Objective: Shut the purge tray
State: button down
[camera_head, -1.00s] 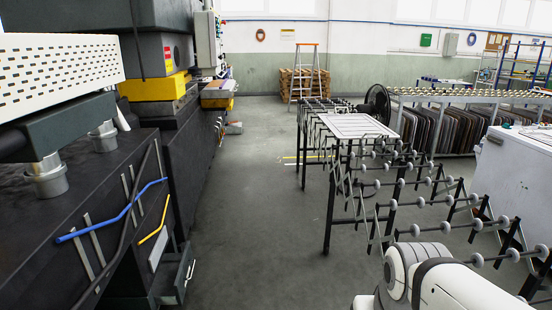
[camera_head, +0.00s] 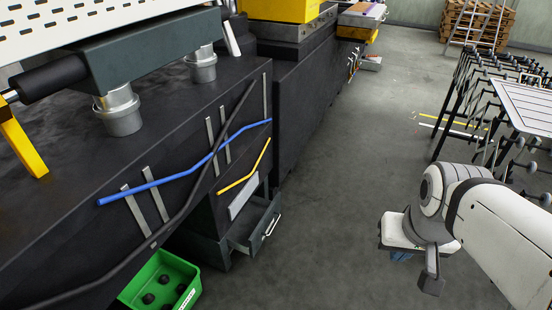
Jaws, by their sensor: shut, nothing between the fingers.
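The purge tray (camera_head: 262,222) is a dark grey drawer low in the side of the black machine. It is pulled out and open, and I see into its top. A pale bar handle (camera_head: 271,227) is on its front. My gripper (camera_head: 431,284) shows at the lower right, at the end of my white arm. It points down, looks shut and holds nothing. It is apart from the tray, well to its right, with open floor between them in the picture.
A green bin (camera_head: 163,281) with dark round items stands left of the tray. Blue and yellow pipes (camera_head: 185,170) run along the machine's side above it. A roller conveyor table (camera_head: 522,107) stands at the right. The grey floor (camera_head: 330,190) between is clear.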

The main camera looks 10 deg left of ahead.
aim_at(247, 233)
jog(key=u, duration=0.5)
jog(key=i, duration=1.4)
jog(key=u, duration=0.5)
jog(key=k, duration=0.8)
jog(key=u, duration=0.2)
jog(key=i, duration=0.85)
jog(key=z, duration=0.05)
